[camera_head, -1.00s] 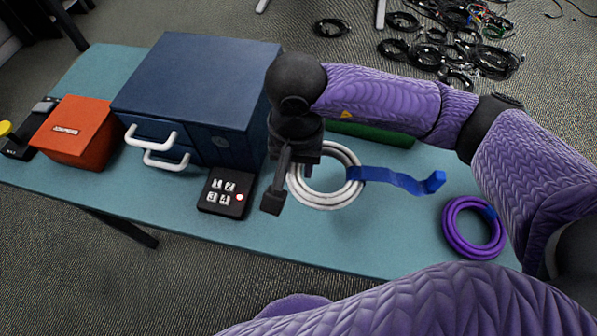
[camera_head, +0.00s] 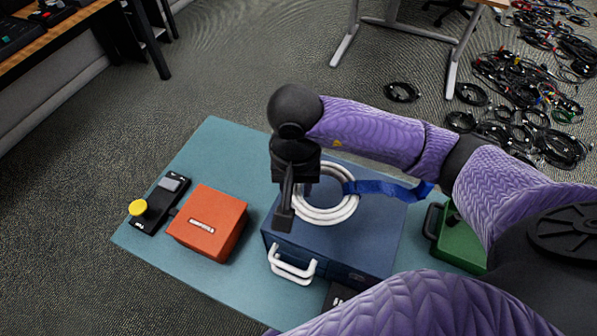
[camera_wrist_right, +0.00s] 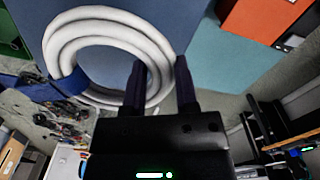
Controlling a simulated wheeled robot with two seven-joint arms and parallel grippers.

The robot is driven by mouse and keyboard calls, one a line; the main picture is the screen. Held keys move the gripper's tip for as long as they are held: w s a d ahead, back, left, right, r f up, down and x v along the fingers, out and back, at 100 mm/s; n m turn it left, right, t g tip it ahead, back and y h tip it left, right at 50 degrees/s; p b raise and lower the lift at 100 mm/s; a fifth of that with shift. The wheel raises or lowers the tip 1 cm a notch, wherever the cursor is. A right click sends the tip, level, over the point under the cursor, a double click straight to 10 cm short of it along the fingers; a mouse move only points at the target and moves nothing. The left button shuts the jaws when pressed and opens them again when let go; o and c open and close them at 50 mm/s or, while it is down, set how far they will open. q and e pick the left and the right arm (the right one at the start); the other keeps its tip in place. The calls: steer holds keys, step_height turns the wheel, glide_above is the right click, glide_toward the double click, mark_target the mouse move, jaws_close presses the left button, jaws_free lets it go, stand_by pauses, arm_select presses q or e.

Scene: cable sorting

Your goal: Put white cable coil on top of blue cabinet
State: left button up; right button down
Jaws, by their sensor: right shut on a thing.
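The white cable coil (camera_head: 330,213) with its blue strap (camera_head: 385,188) shows in the head view over the top of the blue cabinet (camera_head: 375,235). I cannot tell whether it touches the top or hangs just above it. My right gripper (camera_head: 286,215) is shut on the coil's left side. In the right wrist view the coil (camera_wrist_right: 75,50) passes between the dark fingers (camera_wrist_right: 160,88), with the blue cabinet top (camera_wrist_right: 155,14) behind it. The cabinet has white handles on its front. My left gripper is not in view.
An orange box (camera_head: 208,222) and a black device with a yellow button (camera_head: 138,208) stand left of the cabinet on the teal table (camera_head: 215,150). A green case (camera_head: 462,240) stands to its right. Loose cables (camera_head: 520,95) lie on the floor behind.

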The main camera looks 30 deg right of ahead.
steer(key=f+b, duration=0.1)
steer(key=f, duration=0.5)
steer(key=shift+s+f, duration=0.2)
steer(key=shift+f, duration=0.25)
steer(key=shift+c, duration=1.9)
jaws_free()
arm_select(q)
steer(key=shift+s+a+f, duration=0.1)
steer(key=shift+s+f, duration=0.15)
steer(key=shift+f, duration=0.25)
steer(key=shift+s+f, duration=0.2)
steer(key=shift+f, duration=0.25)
